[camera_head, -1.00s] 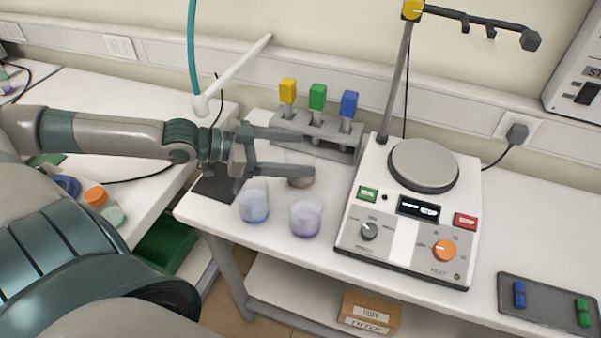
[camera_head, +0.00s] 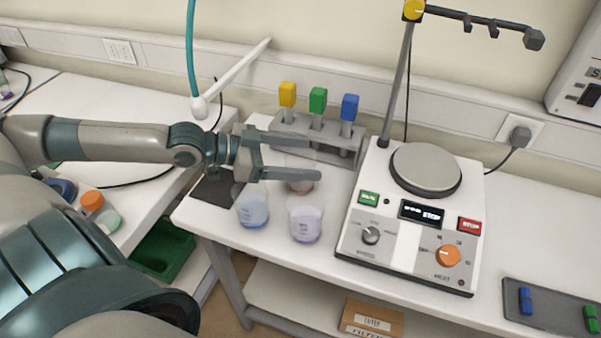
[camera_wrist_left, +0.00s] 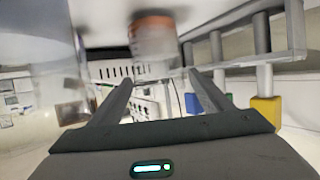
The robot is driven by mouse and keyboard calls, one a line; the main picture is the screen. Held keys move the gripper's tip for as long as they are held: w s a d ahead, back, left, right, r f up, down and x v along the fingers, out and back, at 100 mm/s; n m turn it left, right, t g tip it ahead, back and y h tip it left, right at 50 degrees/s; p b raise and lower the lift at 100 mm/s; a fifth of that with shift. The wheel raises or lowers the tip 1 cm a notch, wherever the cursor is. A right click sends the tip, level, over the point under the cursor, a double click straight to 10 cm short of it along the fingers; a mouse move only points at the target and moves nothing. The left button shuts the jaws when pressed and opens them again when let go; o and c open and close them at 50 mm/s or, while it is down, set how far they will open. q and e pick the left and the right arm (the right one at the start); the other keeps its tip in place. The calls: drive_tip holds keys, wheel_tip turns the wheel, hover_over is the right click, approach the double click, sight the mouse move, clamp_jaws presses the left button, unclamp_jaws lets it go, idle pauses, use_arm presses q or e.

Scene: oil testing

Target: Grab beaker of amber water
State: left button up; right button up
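The beaker of amber water (camera_head: 301,187) stands on the white bench behind my left gripper's near finger, which hides part of it. My left gripper (camera_head: 315,160) is open and level, its fingers pointing right, with the beaker around its fingertips. In the left wrist view the picture is upside down. The clear beaker (camera_wrist_left: 153,42) with its orange-brown liquid lies in line with the gap between the open fingertips (camera_wrist_left: 160,78). I cannot tell whether either finger touches it. My right gripper is not in view.
A blue beaker (camera_head: 253,211) and a purple beaker (camera_head: 305,222) stand in front. A grey rack (camera_head: 340,143) with yellow, green and blue-topped tools is close behind. A hot-plate device (camera_head: 408,225) stands to the right. A dark pad (camera_head: 214,191) lies at the left bench edge.

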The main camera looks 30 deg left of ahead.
use_arm(q)
drive_tip(key=c, duration=1.5)
drive_tip(key=shift+r, duration=0.25)
